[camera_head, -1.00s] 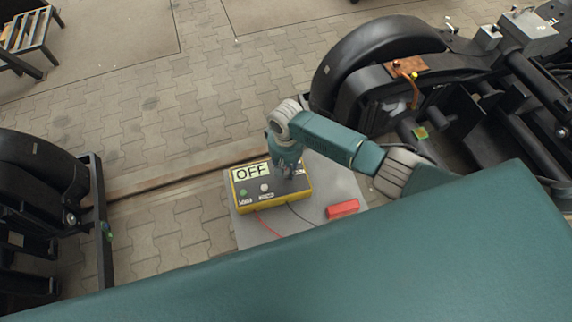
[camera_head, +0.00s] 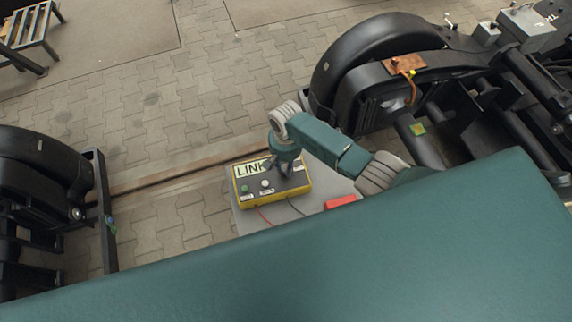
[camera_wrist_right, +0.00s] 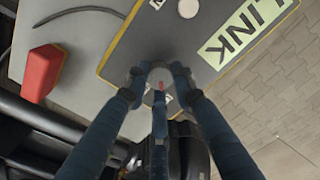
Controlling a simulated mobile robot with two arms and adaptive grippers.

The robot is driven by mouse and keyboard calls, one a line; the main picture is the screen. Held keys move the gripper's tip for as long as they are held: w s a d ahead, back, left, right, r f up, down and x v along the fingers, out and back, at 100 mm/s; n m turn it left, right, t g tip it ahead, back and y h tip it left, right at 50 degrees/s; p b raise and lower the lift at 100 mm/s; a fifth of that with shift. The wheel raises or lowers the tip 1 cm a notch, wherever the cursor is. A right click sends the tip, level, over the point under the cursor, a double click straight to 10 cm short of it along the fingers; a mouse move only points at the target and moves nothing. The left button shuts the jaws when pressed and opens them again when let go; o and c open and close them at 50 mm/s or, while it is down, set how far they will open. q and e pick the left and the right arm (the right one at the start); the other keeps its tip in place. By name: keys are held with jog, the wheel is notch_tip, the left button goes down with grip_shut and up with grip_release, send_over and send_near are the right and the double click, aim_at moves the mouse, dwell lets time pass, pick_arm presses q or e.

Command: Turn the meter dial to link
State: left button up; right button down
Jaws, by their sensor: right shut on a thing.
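The yellow-edged meter (camera_head: 272,205) with a dark top lies on a grey stand. Its label (camera_head: 250,169) reads LINK, partly covered by my arm in the head view; the label (camera_wrist_right: 244,33) is clear in the right wrist view. A green button and a white button sit on its top. My right gripper (camera_head: 285,170) is over the right part of the meter, at the dial. In the right wrist view its fingers (camera_wrist_right: 160,88) are closed around the dial, which they mostly hide; a small red mark shows between them. My left gripper is out of view.
A red block (camera_head: 340,201) lies on the grey stand (camera_head: 250,222) right of the meter. Red and black leads run from the meter. Black bogies (camera_head: 375,45) stand at the right and left. Paved floor lies beyond.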

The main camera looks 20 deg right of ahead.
aim_at(285, 168)
jog(key=c, duration=1.5)
grip_release()
jog(key=shift+o, duration=0.2)
jog(key=shift+r, duration=0.1)
notch_tip(285, 168, up, 12)
